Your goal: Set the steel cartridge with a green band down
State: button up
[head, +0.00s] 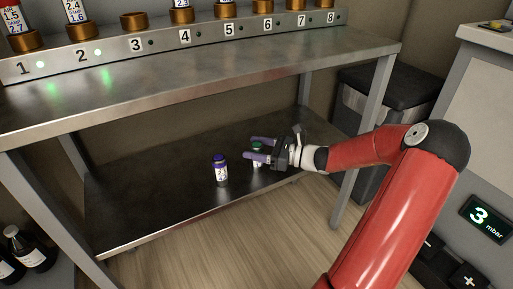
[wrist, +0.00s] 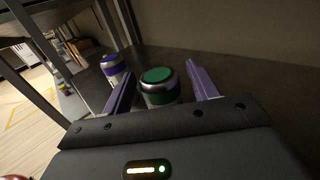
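The steel cartridge with a green band (head: 257,147) is at the lower shelf, between the two purple fingers of my gripper (head: 249,148). In the wrist view its green top (wrist: 158,76) faces up and it looks upright, with a gap visible on each side to the fingers (wrist: 160,72). My gripper is open around it. The near finger hides its lower part in the head view, so its contact with the shelf is hard to see.
A purple-capped cartridge (head: 220,170) stands on the lower shelf (head: 150,205), left of my gripper. The upper shelf (head: 200,66) overhangs, with a numbered rack (head: 110,55) on it. A table leg (head: 366,115) stands to the right. The shelf's left part is clear.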

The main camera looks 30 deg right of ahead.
jog(key=shift+r, duration=0.1)
jog(key=shift+s+d, duration=0.15)
jog(key=shift+d, duration=0.1)
jog(key=v, duration=1.1)
jog(key=s+a+n+g+h, duration=0.2)
jog(key=a+n+g, duration=0.35)
jog(key=a, duration=0.35)
jog(key=s+a+n+g+h, duration=0.3)
jog(key=a+n+g, duration=0.25)
jog(key=a, duration=0.35)
jog(key=s+a+r+n+t+h, duration=0.2)
jog(key=s+a+r+n+h, duration=0.1)
jog(key=s+n, duration=0.4)
jog(key=s+a+r+n+t+h, duration=0.2)
jog(key=s+a+r+n+h, duration=0.1)
jog(key=s+r+n+h, duration=0.2)
jog(key=s+r+n, duration=0.1)
jog(key=s+n, duration=0.1)
jog(key=n, duration=0.1)
jog(key=shift+n, duration=0.3)
